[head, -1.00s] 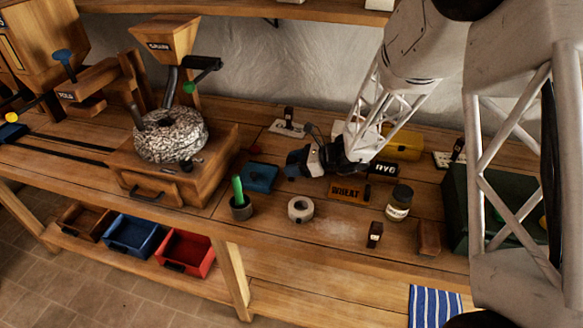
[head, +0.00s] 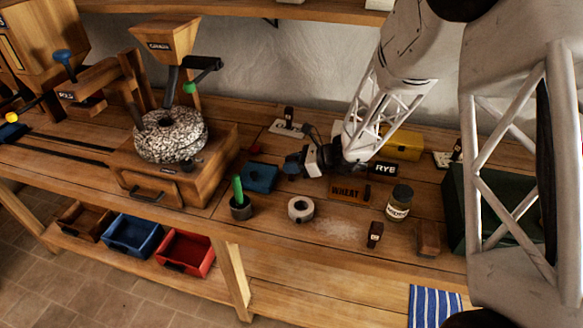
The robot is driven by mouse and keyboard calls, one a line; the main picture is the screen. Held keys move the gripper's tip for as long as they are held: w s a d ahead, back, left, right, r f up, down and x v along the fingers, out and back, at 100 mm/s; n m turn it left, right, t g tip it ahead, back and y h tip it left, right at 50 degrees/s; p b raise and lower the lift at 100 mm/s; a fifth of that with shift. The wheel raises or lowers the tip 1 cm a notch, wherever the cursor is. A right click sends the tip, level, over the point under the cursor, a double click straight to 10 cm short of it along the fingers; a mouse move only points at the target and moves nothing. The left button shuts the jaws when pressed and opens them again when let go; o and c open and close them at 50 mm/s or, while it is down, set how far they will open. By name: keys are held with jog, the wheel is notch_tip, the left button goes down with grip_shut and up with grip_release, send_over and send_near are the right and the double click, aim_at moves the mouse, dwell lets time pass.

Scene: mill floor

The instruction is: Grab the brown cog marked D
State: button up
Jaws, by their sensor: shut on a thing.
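My gripper (head: 296,165) is low over the middle of the bench, left of the RYE label and behind the WHEAT box. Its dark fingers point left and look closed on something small. What they hold is too small and too covered by the fingers to make out. I cannot pick out a brown cog or a letter D anywhere in the head view.
A millstone (head: 170,137) on a wooden base stands left. A blue box (head: 261,178), green-handled pot (head: 241,206), white ring (head: 301,209), WHEAT box (head: 350,192), jar (head: 399,203) and yellow box (head: 403,146) surround the gripper.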

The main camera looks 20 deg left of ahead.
aim_at(291, 158)
jog(key=shift+r, duration=0.15)
jog(key=shift+c, duration=0.3)
jog(key=shift+r, duration=1.4)
jog(key=shift+s+d+r, duration=0.1)
jog(key=shift+s+r, duration=0.05)
jog(key=shift+r, duration=0.15)
jog(key=s+d, duration=0.2)
jog(key=s, duration=0.2)
jog(key=s+d+r, duration=0.1)
jog(key=s+d, duration=0.2)
jog(key=s, duration=0.2)
jog(key=s+d, duration=0.2)
jog(key=s, duration=0.2)
jog(key=shift+s+d+r, duration=0.15)
jog(key=shift+s+d, duration=0.1)
jog(key=shift+d, duration=0.15)
